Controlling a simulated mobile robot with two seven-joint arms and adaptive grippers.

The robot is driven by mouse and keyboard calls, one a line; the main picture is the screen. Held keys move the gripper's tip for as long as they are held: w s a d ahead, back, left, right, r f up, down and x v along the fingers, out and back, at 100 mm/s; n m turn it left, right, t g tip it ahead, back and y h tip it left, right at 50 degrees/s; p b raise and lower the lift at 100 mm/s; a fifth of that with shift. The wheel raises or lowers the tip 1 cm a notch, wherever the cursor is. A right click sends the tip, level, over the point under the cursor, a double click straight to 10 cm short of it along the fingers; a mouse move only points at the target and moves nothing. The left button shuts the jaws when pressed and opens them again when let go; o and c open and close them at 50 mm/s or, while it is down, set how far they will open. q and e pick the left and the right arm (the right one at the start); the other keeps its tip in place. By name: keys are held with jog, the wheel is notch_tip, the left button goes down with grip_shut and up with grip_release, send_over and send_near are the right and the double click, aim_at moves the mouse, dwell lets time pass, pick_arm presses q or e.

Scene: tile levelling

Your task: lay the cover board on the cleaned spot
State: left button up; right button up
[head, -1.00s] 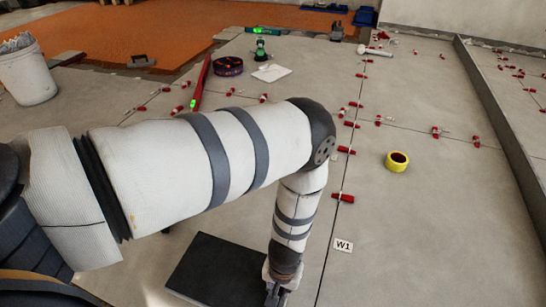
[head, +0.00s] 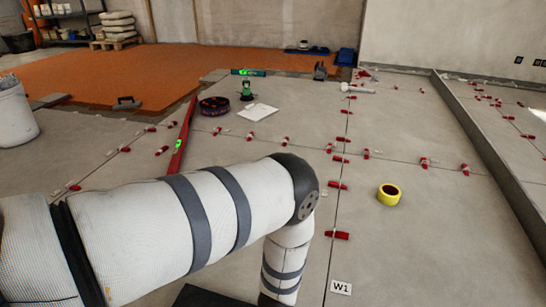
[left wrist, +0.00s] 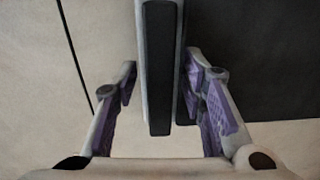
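A flat dark board (head: 208,297) lies at the bottom of the head view, mostly cut off by the frame edge and behind my left arm. A dark flat surface also fills the upper right of the left wrist view (left wrist: 265,60). My left gripper (left wrist: 162,75) points down, with purple pads on its fingers. A dark bar with a pale side (left wrist: 158,70) stands between the fingers, close to both. I cannot tell what the bar belongs to, or whether the fingers press on it. My left gripper is below the head view. My right gripper is not in view.
A W1 label (head: 341,287) lies on the floor tiles beside a joint with red clips (head: 337,235). A yellow tape roll (head: 389,194) lies to the right. A red level (head: 181,140), a white sheet (head: 257,112) and a bucket (head: 15,115) are farther back.

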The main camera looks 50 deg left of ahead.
pick_arm(q)
jog(key=shift+r, duration=0.1)
notch_tip(320, 180, up, 11)
jog(key=p, duration=0.5)
jog(key=s+r+m+g, duration=0.1)
jog(key=s+m+g, duration=0.35)
jog(key=s, duration=2.75)
jog(key=s+d+r+m+g, duration=0.1)
jog(key=s+r+g, duration=0.1)
jog(key=s+r, duration=0.3)
jog(key=s+r+g, duration=0.2)
jog(key=s+r, duration=0.4)
jog(key=s, duration=0.5)
jog(key=shift+s+d+r+m+h, duration=0.15)
jog(key=shift+s+d+m+h, duration=0.15)
jog(key=shift+s+d+m, duration=0.1)
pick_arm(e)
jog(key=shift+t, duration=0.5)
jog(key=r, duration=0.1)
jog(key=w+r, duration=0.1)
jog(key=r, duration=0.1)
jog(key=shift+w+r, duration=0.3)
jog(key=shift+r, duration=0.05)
pick_arm(q)
jog(key=shift+g, duration=0.25)
